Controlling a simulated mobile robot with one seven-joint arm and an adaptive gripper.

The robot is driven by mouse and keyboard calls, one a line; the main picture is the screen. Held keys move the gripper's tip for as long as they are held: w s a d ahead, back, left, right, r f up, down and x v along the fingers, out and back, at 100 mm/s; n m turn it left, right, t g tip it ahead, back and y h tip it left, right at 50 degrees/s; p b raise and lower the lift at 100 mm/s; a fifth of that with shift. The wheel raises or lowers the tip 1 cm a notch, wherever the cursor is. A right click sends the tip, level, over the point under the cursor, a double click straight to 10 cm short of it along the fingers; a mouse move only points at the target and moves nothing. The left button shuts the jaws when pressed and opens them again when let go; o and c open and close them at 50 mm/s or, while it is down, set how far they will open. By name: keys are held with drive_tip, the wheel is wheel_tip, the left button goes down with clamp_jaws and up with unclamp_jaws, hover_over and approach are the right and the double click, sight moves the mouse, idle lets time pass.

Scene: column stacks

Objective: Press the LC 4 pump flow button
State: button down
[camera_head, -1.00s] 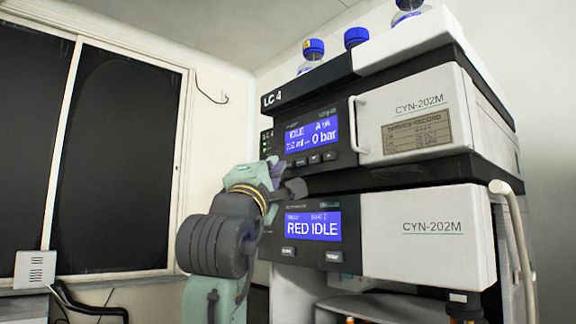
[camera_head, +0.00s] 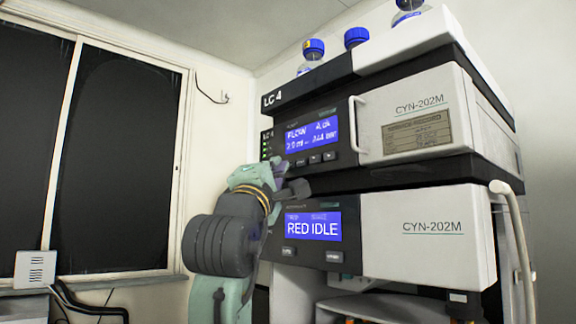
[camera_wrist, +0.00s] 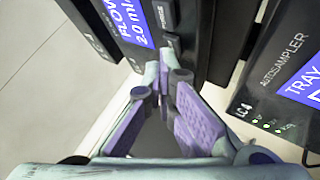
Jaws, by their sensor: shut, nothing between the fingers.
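The LC 4 pump is the upper module (camera_head: 412,112) of the stack, with the LC 4 label on the black strip above it. Its blue display (camera_head: 312,136) reads FLOW, with a pressure that looks like 244 bar. In the wrist view the display (camera_wrist: 129,18) reads FLOW and 2.0 ml. A row of small buttons (camera_head: 315,158) sits under the display. The flow button is not clearly made out; my gripper may hide part of the row. My gripper (camera_head: 279,172) is shut and empty, just below and left of these buttons. In the wrist view its fingertips (camera_wrist: 167,64) are close to the panel; contact cannot be told.
The lower module (camera_head: 428,238) is the autosampler, with a blue display (camera_head: 313,227) reading RED IDLE. A curved white handle (camera_head: 356,125) stands out right of the pump display. Blue-capped bottles (camera_head: 312,52) stand on top. A dark window (camera_head: 118,155) is at left.

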drive_tip(key=shift+s+a, duration=0.45)
drive_tip(key=shift+a, duration=0.2)
drive_tip(key=shift+s+a+b, duration=0.2)
drive_tip(key=shift+s+a, duration=0.55)
drive_tip(key=shift+a, duration=0.25)
drive_tip(key=shift+s+a+b, duration=0.15)
drive_tip(key=shift+s+a, duration=0.6)
drive_tip(key=shift+a, duration=0.25)
drive_tip(key=shift+a, duration=0.1)
